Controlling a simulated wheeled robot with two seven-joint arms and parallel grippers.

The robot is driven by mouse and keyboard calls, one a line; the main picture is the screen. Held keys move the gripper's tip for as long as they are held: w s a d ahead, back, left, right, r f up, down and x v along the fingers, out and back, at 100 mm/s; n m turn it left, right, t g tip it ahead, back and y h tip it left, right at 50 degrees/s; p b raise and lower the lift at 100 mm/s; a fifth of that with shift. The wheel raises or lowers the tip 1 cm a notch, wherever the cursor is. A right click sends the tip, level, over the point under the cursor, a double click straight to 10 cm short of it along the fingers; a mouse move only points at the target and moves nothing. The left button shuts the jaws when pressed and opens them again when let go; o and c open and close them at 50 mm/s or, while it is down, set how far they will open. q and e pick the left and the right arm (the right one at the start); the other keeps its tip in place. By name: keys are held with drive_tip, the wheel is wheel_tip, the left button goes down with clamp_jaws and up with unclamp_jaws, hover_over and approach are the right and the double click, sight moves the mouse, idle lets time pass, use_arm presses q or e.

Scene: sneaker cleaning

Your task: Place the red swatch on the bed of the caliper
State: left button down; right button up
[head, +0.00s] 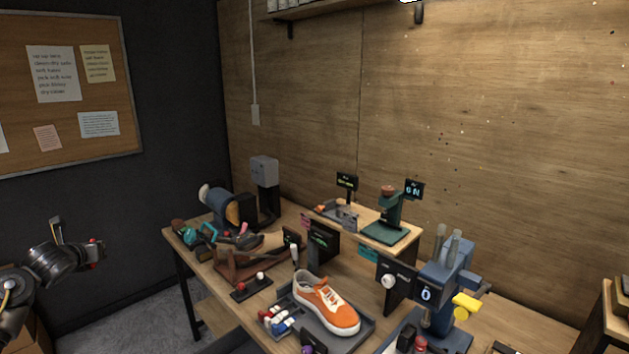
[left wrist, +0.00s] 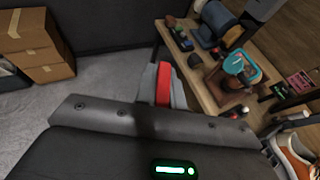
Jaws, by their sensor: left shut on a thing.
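My left gripper (head: 98,250) is at the left of the head view, in the air left of the workbench and apart from it. In the left wrist view it is shut on the red swatch (left wrist: 163,85), a small red piece between grey fingers. A green upright device (head: 390,222) with a flat green base and a small lit display stands on a raised wooden shelf at the right. It looks like the caliper, though its details are small. Its base looks bare. My right gripper is not in view.
An orange sneaker (head: 328,305) lies in a grey tray (head: 362,325) on the bench. A blue machine (head: 436,280) with a yellow knob stands at the right. A blue wheel-like device (head: 220,207) stands at the back left. Cardboard boxes (left wrist: 36,45) stand on the floor.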

use_arm(q)
drive_tip(key=s+a+f+n+g+y, duration=0.3)
drive_tip(key=s+a+f+n+y, duration=0.2)
drive_tip(key=s+a+f, duration=0.15)
drive_tip(key=s+a+f+n+g+y, duration=0.1)
drive_tip(key=s+f+n+g+y, duration=0.4)
drive_tip(key=s, duration=0.6)
drive_tip(key=w+d+r+m+t+h, duration=0.2)
drive_tip(key=w+d+r, duration=0.1)
drive_tip(key=d, duration=0.4)
drive_tip(key=w+d+r+m+t+h, duration=0.2)
drive_tip(key=d+r, duration=0.1)
drive_tip(key=d, duration=0.5)
drive_tip(key=w+d+r+m+t+h, duration=0.2)
drive_tip(key=w+d+r, duration=0.1)
drive_tip(key=d, duration=0.4)
drive_tip(key=s+d+r+m+t+h, duration=0.1)
drive_tip(key=s+d+r+m+h, duration=0.15)
drive_tip(key=d, duration=0.55)
drive_tip(key=s+d+r+m+t+h, duration=0.1)
drive_tip(key=s+d+r+m+h, duration=0.15)
drive_tip(key=d, duration=0.55)
drive_tip(key=s+d+r+m+t+h, duration=0.1)
drive_tip(key=s+d+r+m+h, duration=0.15)
drive_tip(key=d, duration=0.45)
wheel_tip(320, 180, down, 11)
drive_tip(key=s+b, duration=0.1)
drive_tip(key=b, duration=0.4)
drive_tip(key=shift+s+r+b, duration=0.2)
drive_tip(key=shift+s+b, duration=0.15)
